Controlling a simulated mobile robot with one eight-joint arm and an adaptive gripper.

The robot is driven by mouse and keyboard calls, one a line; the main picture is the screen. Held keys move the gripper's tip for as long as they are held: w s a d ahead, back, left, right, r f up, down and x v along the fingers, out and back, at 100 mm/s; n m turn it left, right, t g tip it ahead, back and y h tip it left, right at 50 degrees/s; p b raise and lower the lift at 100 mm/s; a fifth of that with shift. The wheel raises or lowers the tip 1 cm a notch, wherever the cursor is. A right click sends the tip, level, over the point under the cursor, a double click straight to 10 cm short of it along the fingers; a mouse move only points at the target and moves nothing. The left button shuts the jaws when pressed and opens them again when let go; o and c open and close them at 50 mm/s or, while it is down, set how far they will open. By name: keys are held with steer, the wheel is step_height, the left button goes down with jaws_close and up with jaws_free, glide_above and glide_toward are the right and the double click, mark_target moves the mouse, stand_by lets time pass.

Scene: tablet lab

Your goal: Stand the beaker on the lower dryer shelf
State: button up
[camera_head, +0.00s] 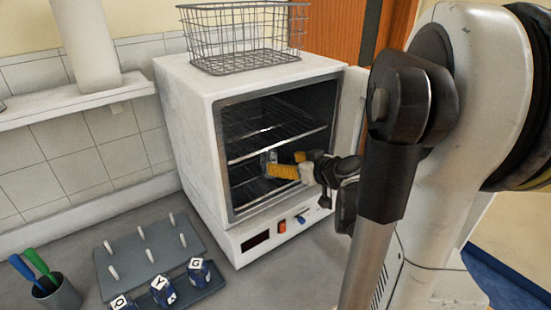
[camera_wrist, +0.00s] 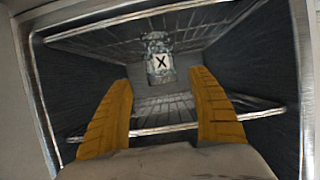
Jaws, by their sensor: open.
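The clear beaker (camera_wrist: 158,58) with an X label is inside the dryer (camera_head: 190,100), ahead of my gripper in the wrist view. It appears to stand on the lower dryer shelf (camera_head: 245,186), below the upper rack. My gripper (camera_head: 282,165) reaches through the dryer's open front between the two racks. Its yellow fingers (camera_wrist: 161,82) are spread and empty, with the beaker beyond and between their tips, apart from both. In the head view the beaker is mostly hidden behind the fingers, and its base is hard to make out.
The upper rack (camera_head: 262,148) runs just above my gripper. The dryer door (camera_head: 349,105) stands open at the right. A wire basket (camera_head: 245,38) sits on top. A peg board (camera_head: 150,255), labelled blue blocks (camera_head: 162,291) and a pen cup (camera_head: 60,297) are on the counter.

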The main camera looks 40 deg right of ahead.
steer(key=s+a+g+y, duration=0.2)
steer(key=s+a+g, duration=0.15)
steer(key=a, duration=1.35)
steer(key=s+a+g+h, duration=0.1)
steer(key=s+a+g, duration=0.2)
steer(key=s+a, duration=0.7)
steer(key=shift+s+a+n, duration=0.3)
steer(key=shift+s+a, duration=0.05)
steer(key=shift+a, duration=0.05)
